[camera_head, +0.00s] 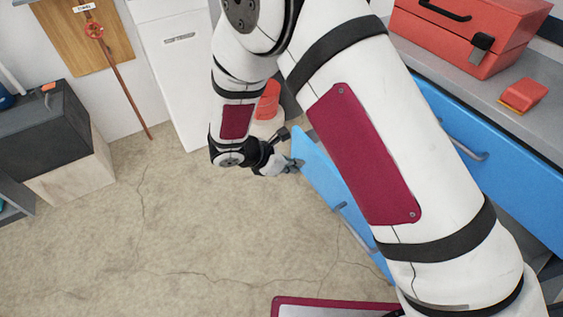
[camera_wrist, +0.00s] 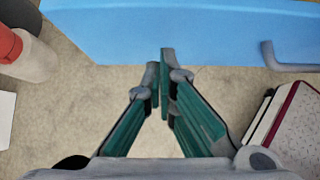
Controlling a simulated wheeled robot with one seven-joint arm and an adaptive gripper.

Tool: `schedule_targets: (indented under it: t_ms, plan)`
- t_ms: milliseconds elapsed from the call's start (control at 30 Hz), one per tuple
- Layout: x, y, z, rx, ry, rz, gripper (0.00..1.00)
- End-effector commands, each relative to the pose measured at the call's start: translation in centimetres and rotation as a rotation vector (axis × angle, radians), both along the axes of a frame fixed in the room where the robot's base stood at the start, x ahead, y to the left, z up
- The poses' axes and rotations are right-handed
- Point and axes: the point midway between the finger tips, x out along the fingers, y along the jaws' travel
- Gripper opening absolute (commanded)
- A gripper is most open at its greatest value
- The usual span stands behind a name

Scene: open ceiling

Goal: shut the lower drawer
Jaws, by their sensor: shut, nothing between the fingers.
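The lower drawer's blue front (camera_head: 322,172) stands out from the cabinet over the floor in the head view, partly hidden behind my arm. Its grey handle (camera_head: 341,207) shows near my arm. In the wrist view the blue front (camera_wrist: 120,38) spans the top, with the handle (camera_wrist: 287,62) at the right. My gripper (camera_head: 294,163) is at the left end of this front in the head view. In the wrist view the gripper (camera_wrist: 165,75) is shut and empty, its tips overlapping the front's near edge. I cannot tell whether they touch it.
The upper blue drawer (camera_head: 520,175) is under the worktop, which bears a red toolbox (camera_head: 465,30) and a small red box (camera_head: 523,95). A red-and-white object (camera_wrist: 28,50) stands near the gripper. A white cabinet (camera_head: 180,75) is behind.

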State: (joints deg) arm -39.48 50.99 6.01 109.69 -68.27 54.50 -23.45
Motion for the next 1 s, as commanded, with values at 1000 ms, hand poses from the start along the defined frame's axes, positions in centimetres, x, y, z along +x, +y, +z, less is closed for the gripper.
schedule_targets:
  t_ms: [1000]
  plan:
    - [3.5,-4.8,0.3,0.000,-0.005,-0.004,0.00]
